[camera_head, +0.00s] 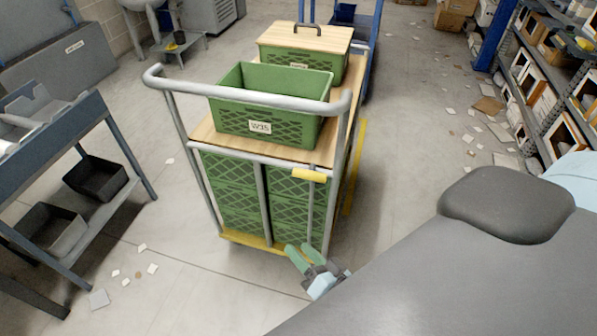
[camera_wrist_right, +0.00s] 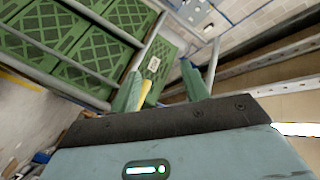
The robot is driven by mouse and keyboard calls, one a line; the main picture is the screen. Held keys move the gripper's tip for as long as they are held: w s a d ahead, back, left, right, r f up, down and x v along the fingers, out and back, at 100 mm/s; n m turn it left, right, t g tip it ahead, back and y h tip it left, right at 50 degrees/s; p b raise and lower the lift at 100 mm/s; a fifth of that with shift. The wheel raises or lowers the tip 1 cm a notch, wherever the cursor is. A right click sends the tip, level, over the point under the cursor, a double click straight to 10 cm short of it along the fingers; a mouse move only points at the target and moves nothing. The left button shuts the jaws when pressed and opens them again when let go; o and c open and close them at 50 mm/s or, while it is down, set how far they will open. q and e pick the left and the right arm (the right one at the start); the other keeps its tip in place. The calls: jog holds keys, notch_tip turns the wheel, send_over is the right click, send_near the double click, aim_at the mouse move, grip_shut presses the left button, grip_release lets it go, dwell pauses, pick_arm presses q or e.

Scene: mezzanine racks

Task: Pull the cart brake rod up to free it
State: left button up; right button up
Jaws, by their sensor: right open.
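The cart (camera_head: 266,152) stands in the middle of the head view, with a pale tubular push handle and a wooden top. The brake rod (camera_head: 310,210) is a thin upright bar at its near right end, topped by a yellow grip (camera_head: 310,175). My right gripper (camera_head: 299,250), with green fingers, is open and empty, low in front of the cart and below the yellow grip. In the right wrist view the fingers (camera_wrist_right: 163,88) are spread, and a yellow piece (camera_wrist_right: 146,88) shows just beside the left finger, partly hidden by it. My left gripper is not in view.
An open green crate (camera_head: 230,118) and a lidded crate (camera_head: 305,38) stand on the cart; more crates fill its lower level. A workbench (camera_head: 130,172) with dark bins is at left. Shelving (camera_head: 540,125) is at right. Paper scraps litter the floor.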

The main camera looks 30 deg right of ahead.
aim_at(309, 178)
jog(key=w+d+m+h+b, duration=0.1)
jog(key=w+d+m+h, duration=0.2)
jog(key=w+m, duration=0.1)
jog(key=w+d+r+m+h+b, duration=0.1)
jog(key=w+d+m+h+b, duration=0.1)
jog(key=w+d+m+h, duration=0.2)
jog(key=w+d+r+m+h+b, duration=0.1)
jog(key=w+d+m+h+b, duration=0.1)
jog(key=m, duration=0.5)
jog(key=shift+w+d+t+h, duration=0.3)
jog(key=shift+w+d+h, duration=0.65)
jog(key=shift+w, duration=0.2)
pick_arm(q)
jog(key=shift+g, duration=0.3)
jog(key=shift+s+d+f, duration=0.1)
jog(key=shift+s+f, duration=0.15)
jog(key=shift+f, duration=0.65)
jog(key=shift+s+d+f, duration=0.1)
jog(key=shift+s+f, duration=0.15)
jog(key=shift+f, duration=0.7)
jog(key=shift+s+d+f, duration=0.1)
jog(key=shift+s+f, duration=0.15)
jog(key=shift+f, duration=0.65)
pick_arm(e)
jog(key=shift+x, duration=3.5)
jog(key=shift+f, duration=0.1)
jog(key=shift+c, duration=0.5)
grip_shut()
